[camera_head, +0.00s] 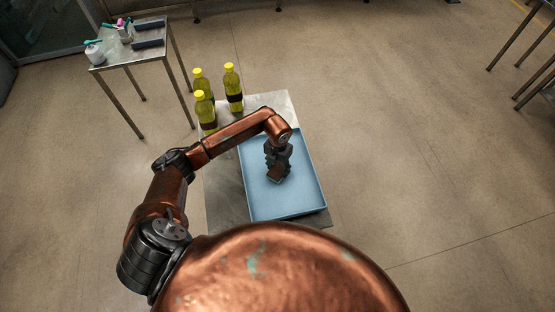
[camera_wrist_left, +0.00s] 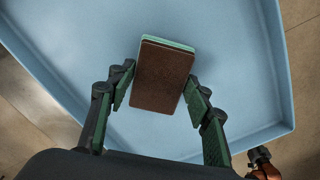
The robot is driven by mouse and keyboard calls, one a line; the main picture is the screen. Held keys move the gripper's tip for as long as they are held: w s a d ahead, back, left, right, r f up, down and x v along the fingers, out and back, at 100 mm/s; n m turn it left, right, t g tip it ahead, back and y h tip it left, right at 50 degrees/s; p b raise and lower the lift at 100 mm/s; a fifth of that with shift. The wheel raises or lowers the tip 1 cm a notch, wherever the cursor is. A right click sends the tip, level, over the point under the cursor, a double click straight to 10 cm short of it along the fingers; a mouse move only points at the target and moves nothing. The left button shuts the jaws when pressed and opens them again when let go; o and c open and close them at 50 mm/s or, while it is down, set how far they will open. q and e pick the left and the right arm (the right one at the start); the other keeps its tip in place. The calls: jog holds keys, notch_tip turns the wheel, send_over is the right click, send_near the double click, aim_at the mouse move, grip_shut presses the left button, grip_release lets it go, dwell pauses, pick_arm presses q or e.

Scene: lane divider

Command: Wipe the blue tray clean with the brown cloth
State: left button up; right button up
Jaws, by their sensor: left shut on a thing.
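The blue tray (camera_head: 301,195) lies on a small metal table and also fills much of the left wrist view (camera_wrist_left: 235,45). It has low raised walls, and no marks are clear on the part of its floor that shows. My left gripper (camera_head: 279,165) is over the middle of the tray, pointing down. It is shut on the brown cloth (camera_wrist_left: 162,78), a flat rectangular piece with a green edge along its far side. The cloth also shows small under the gripper in the head view (camera_head: 275,179). I cannot tell whether it touches the tray floor.
Several yellow-capped bottles (camera_head: 233,88) stand on the metal table (camera_head: 225,200) behind and left of the tray, close to my left forearm. A side table (camera_head: 118,58) with small items stands at the back left.

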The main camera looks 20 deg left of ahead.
pick_arm(q)
notch_tip(320, 180, up, 5)
jog(key=shift+w+f+p, duration=0.1)
jog(key=shift+w+p, duration=0.05)
jog(key=shift+p, duration=1)
notch_tip(320, 180, up, 2)
jog(key=shift+p, duration=0.6)
